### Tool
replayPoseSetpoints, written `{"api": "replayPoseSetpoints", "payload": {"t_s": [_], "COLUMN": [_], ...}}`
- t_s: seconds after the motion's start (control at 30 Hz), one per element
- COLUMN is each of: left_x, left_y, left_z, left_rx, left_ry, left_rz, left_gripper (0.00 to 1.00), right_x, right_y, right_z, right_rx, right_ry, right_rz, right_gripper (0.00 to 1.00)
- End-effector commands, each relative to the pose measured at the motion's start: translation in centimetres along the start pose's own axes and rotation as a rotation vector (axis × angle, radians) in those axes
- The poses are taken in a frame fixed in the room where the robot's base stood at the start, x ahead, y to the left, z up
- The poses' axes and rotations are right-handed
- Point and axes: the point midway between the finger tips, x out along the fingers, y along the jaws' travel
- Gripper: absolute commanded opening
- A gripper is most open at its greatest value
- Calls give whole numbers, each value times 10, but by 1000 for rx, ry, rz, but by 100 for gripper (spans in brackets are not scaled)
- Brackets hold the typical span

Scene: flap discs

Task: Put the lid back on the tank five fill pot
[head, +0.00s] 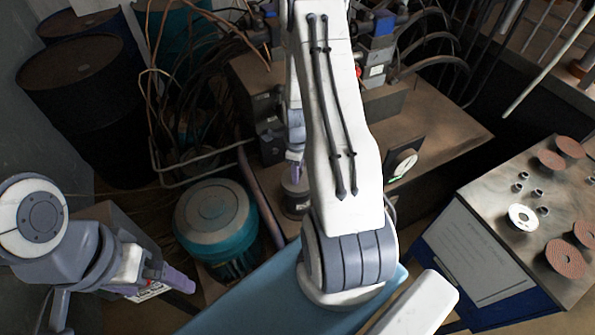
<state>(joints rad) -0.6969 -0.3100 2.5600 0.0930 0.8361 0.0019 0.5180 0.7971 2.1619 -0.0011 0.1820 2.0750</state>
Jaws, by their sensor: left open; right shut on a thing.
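My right arm reaches away through the middle of the head view, and its gripper (294,171) points down behind the arm link. It is shut on what appears to be the lid (292,185), a small round piece just under the fingertips. A short dark round pot (296,203) is directly below it, partly hidden by my arm. I cannot tell whether the lid touches the pot or is just above it. My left gripper (177,279) is open and empty at the lower left, well apart from the pot.
A teal motor (214,222) stands left of the pot. Hoses and valve blocks (376,55) crowd the back of the tank top (440,118). Dark drums (75,85) stand at the left. A metal-topped bench (490,200) at right holds flap discs (565,258) and small nuts.

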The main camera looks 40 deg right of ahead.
Motion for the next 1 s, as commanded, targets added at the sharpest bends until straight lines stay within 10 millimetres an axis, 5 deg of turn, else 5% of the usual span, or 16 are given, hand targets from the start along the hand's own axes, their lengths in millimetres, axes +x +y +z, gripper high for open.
{"api": "replayPoseSetpoints", "payload": {"t_s": [1.0], "left_x": [10], "left_y": [-1], "left_z": [1], "left_rx": [0], "left_ry": [0], "left_rz": [0], "left_gripper": [100], "right_x": [14], "right_y": [0], "right_z": [0], "right_rx": [0], "right_ry": [0], "right_rz": [0], "right_gripper": [0]}}
